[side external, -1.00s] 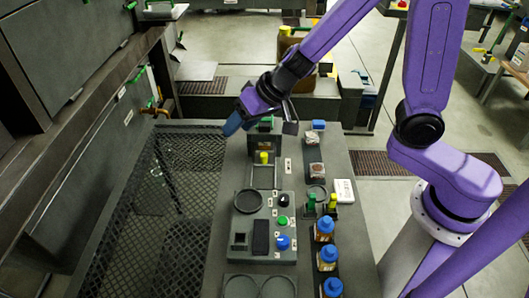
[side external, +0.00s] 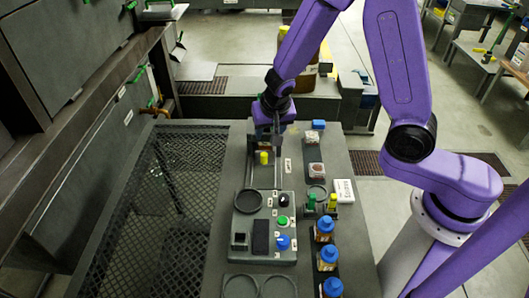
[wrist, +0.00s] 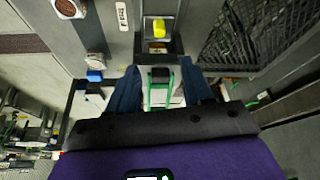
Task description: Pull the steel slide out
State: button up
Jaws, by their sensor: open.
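My gripper (side external: 274,122) is at the far end of the grey bench, pointing down, beyond the yellow knob (side external: 264,158). In the wrist view its two blue fingers (wrist: 160,88) are apart, with nothing visibly held. The narrow channel with light rails (side external: 264,178) runs from the yellow knob toward the round dish. I cannot tell which part is the steel slide; my gripper hides the bench's far end. The yellow piece also shows in the wrist view (wrist: 158,27).
The grey panel holds a round dish (side external: 248,202), a green button (side external: 283,220) and a blue knob (side external: 282,242). Blue-capped bottles (side external: 324,228) line the bench's right side. A small blue block (side external: 318,125) stands right of my gripper. A mesh platform (side external: 160,200) lies left.

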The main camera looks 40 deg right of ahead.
aim_at(264, 154)
jog(key=shift+x, duration=7.55)
jog(key=shift+s, duration=0.1)
grip_shut()
